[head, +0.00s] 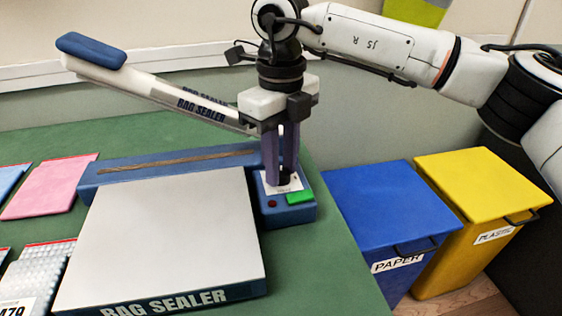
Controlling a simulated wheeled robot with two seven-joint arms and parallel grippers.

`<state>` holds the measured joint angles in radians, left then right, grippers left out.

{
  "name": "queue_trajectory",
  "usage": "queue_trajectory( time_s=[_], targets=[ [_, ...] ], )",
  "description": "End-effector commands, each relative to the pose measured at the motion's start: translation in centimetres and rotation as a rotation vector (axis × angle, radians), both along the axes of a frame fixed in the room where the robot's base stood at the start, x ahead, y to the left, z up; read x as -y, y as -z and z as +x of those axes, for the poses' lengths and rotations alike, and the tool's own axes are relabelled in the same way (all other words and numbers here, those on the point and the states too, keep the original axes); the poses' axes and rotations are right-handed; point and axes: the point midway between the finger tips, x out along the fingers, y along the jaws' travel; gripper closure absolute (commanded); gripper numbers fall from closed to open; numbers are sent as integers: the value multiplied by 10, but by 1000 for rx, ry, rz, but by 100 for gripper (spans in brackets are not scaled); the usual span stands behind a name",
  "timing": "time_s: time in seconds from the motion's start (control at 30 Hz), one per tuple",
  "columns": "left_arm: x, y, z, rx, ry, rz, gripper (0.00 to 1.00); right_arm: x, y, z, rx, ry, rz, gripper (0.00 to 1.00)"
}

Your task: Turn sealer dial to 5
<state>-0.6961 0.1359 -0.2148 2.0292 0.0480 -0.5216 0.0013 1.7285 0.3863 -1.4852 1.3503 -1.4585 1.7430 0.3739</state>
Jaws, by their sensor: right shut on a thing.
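The bag sealer (165,235) stands on the green table, with a white top plate and a blue base. Its long white lever arm (160,92) with a blue pad is raised at the left. My right gripper (284,180) points straight down over the control panel (298,186) at the sealer's right end. Its fingers are shut on the dial, which they mostly hide; a dark part of it shows between the tips. The dial's setting cannot be read. A red button and a green button (299,198) sit just in front of the fingers. My left gripper is not in view.
Pink (52,187) and blue (10,180) bags and bubble-wrap pouches (35,275) lie on the table at the left. A blue paper bin (385,210) and a yellow plastic bin (470,195) stand beyond the table's right edge. The raised lever is close to my right gripper.

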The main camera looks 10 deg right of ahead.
Motion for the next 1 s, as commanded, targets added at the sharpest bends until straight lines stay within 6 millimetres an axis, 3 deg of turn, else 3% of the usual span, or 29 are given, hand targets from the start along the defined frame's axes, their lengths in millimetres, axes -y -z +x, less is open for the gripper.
queue_trajectory(
  time_s=[0.5,1.0],
  targets=[
    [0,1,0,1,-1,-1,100,0,1,0,-2,462,-1,96],
    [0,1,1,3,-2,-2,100,0,1,0,-2,681,-2,96]
  ],
)
